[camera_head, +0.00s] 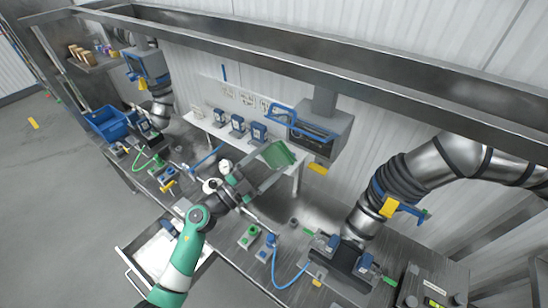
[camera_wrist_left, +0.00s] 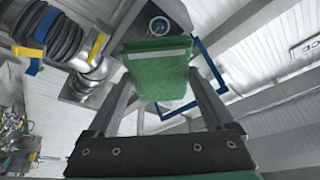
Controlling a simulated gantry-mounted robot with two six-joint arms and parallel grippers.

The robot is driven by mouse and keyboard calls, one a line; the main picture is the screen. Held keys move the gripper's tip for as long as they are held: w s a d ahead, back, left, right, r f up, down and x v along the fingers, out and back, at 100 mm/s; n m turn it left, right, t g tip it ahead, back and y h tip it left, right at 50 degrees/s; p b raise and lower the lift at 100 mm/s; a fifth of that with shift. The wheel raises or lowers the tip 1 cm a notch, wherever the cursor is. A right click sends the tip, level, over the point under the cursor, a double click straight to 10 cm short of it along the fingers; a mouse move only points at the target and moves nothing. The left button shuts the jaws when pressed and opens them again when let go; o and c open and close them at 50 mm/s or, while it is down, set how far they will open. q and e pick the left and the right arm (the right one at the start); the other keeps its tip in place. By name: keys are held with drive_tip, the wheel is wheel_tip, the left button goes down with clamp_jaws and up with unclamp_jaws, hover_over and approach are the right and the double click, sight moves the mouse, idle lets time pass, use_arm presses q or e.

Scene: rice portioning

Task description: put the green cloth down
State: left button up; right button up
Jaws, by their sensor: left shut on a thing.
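The green cloth (camera_head: 277,154) is a folded flat pad in the grip of my left gripper (camera_head: 265,168), held up in the air in front of the wall-side shelf. In the left wrist view the green cloth (camera_wrist_left: 160,72) sits between the two grey fingers, with a pale stripe across its upper part. My left gripper is shut on it. My right gripper is in neither view.
The steel workbench (camera_head: 222,239) carries blue and green devices and hoses. A white shelf (camera_head: 225,134) with blue-topped units stands behind. A steel hood with a blue handle (camera_head: 280,113) is close above the cloth. An open drawer (camera_head: 150,262) juts out in front.

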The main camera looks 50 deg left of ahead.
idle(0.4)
use_arm(q)
drive_tip(key=shift+d+f, duration=0.15)
drive_tip(key=shift+d, duration=0.05)
drive_tip(key=s+d+f+m+h, duration=0.2)
drive_tip(key=s+d+f+h, duration=0.2)
drive_tip(key=s+d+f, duration=0.8)
drive_tip(key=shift+m+g+h, duration=0.3)
drive_tip(key=shift+g+h, duration=0.1)
drive_tip(key=shift+g, duration=0.1)
drive_tip(key=s+d+r, duration=0.2)
drive_tip(key=shift+s+d, duration=0.1)
drive_tip(key=shift+d, duration=0.3)
drive_tip(key=shift+g, duration=0.3)
